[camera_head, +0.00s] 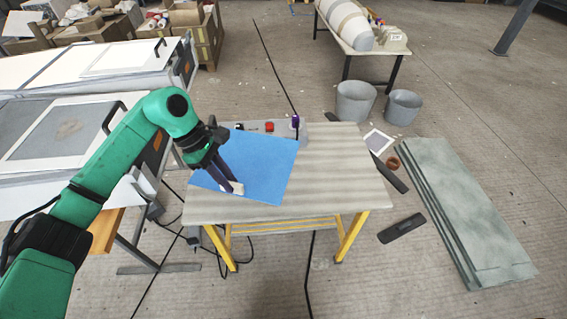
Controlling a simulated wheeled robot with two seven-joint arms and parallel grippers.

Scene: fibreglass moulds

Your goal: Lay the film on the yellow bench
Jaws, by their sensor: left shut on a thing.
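The film (265,165) is a flat blue sheet over the left half of the yellow bench (340,165), which has a pale wood-grain top and yellow legs. My left gripper (236,188) reaches down from the left and is shut at the film's near edge, on a small whitish piece that looks like its tab. The film looks flat and close to the top; I cannot tell whether all of it touches. My gripper and forearm hide its left part. My right gripper is not in view.
A purple-capped bottle (295,122) and a red item (269,127) stand at the bench's back edge. White mould tables (60,180) stand left. Grey buckets (355,102) and stacked grey-green boards (470,215) are on the floor right. The bench's right half is clear.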

